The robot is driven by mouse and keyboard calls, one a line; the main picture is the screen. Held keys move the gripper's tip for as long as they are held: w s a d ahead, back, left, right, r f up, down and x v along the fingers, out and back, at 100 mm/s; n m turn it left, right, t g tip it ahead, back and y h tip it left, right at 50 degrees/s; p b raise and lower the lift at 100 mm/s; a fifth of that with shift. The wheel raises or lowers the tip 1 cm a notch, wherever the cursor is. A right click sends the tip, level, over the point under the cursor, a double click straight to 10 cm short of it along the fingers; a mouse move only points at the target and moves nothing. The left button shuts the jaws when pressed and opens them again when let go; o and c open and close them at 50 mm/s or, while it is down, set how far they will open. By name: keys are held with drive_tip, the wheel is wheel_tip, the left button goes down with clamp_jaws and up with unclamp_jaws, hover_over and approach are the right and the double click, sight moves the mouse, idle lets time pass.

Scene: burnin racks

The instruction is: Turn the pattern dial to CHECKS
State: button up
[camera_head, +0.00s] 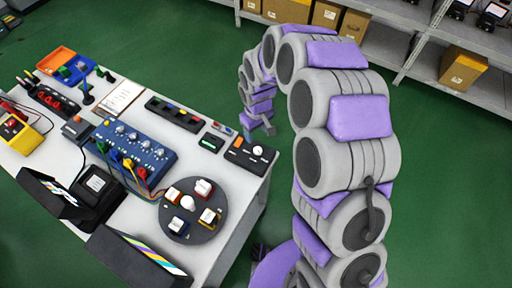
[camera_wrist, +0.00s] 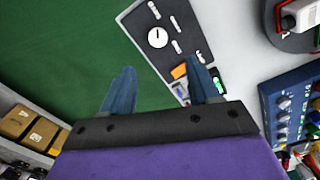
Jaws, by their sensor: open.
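The pattern dial (camera_head: 258,151) is a small white round knob on a dark control box (camera_head: 241,158) at the table's right end. In the wrist view the dial (camera_wrist: 157,38) shows a short dark mark near its middle, with small white labels around it too blurred to read. My gripper (camera_wrist: 160,75) is open and empty, its two blue-grey fingers apart. The dial lies beyond the fingertips, between them across the picture and not touched. In the head view my gripper (camera_head: 262,126) hangs by the table's far right edge, close to the box.
A blue panel with knobs and cables (camera_head: 130,146) and a dark round plate with several blocks (camera_head: 192,232) share the white table. A small box with a green display (camera_head: 210,143) is left of the control box. Green floor lies beyond; shelves with cartons (camera_head: 460,68) stand behind.

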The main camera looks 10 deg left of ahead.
sight(257, 149)
wheel_tip(257, 149, down, 11)
drive_tip(key=shift+r+b, duration=0.1)
drive_tip(key=shift+b, duration=0.45)
drive_tip(key=shift+d, duration=0.25)
drive_tip(key=shift+d, duration=0.1)
drive_tip(key=shift+c, duration=0.5)
drive_tip(key=c, duration=0.9)
drive_tip(key=shift+c, duration=0.2)
